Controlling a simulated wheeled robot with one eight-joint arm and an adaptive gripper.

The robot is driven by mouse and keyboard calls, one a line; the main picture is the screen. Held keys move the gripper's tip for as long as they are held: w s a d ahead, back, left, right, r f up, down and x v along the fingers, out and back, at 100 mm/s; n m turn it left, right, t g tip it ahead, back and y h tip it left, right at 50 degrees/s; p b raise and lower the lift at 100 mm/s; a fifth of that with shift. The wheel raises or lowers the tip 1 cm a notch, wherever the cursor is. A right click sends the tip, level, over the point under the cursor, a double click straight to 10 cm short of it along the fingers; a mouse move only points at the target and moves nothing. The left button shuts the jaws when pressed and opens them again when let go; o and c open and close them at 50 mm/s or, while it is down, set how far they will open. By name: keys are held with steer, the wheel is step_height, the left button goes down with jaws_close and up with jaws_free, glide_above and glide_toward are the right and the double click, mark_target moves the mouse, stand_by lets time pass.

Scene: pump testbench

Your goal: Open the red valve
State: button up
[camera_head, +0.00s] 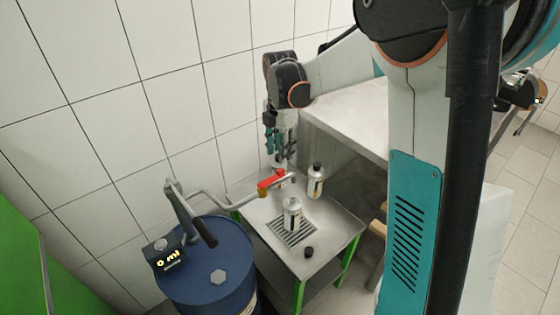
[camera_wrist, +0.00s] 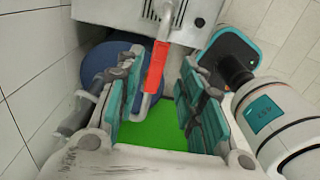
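The red valve (camera_head: 272,182) is a red lever on the pipe above the small table, with brass at its body. In the wrist view, the red lever (camera_wrist: 155,66) lies lengthwise between my two fingers. My gripper (camera_head: 281,148) points down above the valve, close to the wall. In the wrist view, my gripper (camera_wrist: 163,80) is open, with a gap on either side of the lever. I see no clear contact between the fingers and the lever.
A bottle (camera_head: 292,215) stands on the grate under the spout. A black-capped bottle (camera_head: 316,181) and a loose black cap (camera_head: 308,252) are on the table (camera_head: 338,226). A blue drum (camera_head: 222,255) with a hand pump (camera_head: 190,215) stands left. A white bench (camera_head: 350,115) is behind.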

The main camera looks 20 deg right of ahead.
steer(key=shift+r, duration=2.6)
steer(key=s+a+r+m+t, duration=0.1)
steer(key=s+r+m+t, duration=0.15)
steer(key=s+m, duration=0.35)
steer(key=s+a+r+m+t, duration=0.1)
steer(key=s+a+r+m, duration=0.15)
steer(key=s+m, duration=0.35)
steer(key=s+f+m+t+b, duration=0.1)
steer(key=s+f+m+t, duration=0.1)
steer(key=s+m, duration=0.7)
steer(key=s+a+t, duration=0.1)
steer(key=s, duration=0.2)
steer(key=shift+s+f+m+t, duration=0.35)
steer(key=shift+m, duration=0.05)
steer(key=shift+c, duration=0.2)
